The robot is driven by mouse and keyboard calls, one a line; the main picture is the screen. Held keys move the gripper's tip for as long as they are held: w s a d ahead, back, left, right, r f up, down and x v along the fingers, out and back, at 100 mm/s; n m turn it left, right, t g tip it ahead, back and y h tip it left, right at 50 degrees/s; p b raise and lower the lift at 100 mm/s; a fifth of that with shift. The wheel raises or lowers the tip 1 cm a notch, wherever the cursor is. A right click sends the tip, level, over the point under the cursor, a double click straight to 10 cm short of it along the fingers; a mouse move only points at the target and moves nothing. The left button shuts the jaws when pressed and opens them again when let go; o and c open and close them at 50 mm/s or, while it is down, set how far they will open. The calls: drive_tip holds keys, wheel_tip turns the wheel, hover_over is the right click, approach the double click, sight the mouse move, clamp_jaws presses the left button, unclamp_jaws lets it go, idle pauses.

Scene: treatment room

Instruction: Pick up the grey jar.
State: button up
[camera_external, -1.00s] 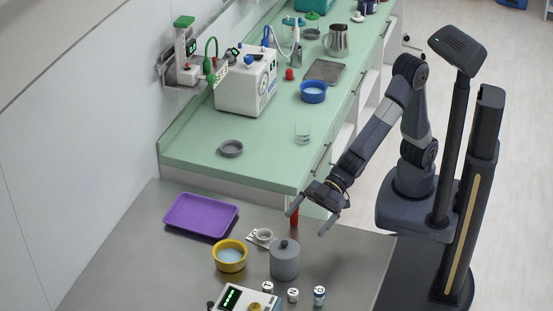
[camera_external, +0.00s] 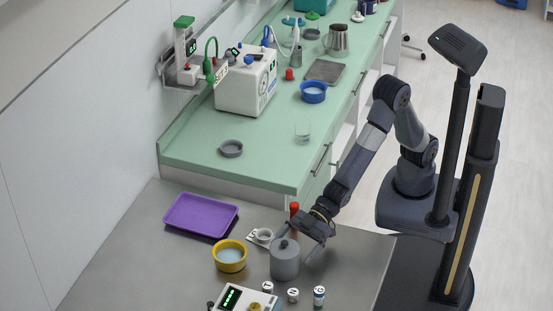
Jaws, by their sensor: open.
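The grey jar (camera_external: 285,262) stands upright on the grey metal table, with a lid that has a small dark knob. My gripper (camera_external: 293,246) is open and low beside the jar, at its upper right. One finger reaches behind the jar's top and the other points down along its right side. Whether either finger touches the jar cannot be told from this view.
A red-topped bottle (camera_external: 294,209) stands just behind my gripper. Small labelled vials (camera_external: 293,295) and a device with a green display (camera_external: 245,299) are in front. The table's right side is clear.

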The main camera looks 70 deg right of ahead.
sight(276, 269)
drive_tip(key=shift+p+x, duration=0.3)
drive_tip(key=shift+x, duration=1.9)
drive_tip(key=shift+r, duration=0.15)
drive_tip(key=shift+c, duration=0.2)
drive_tip(key=c, duration=1.2)
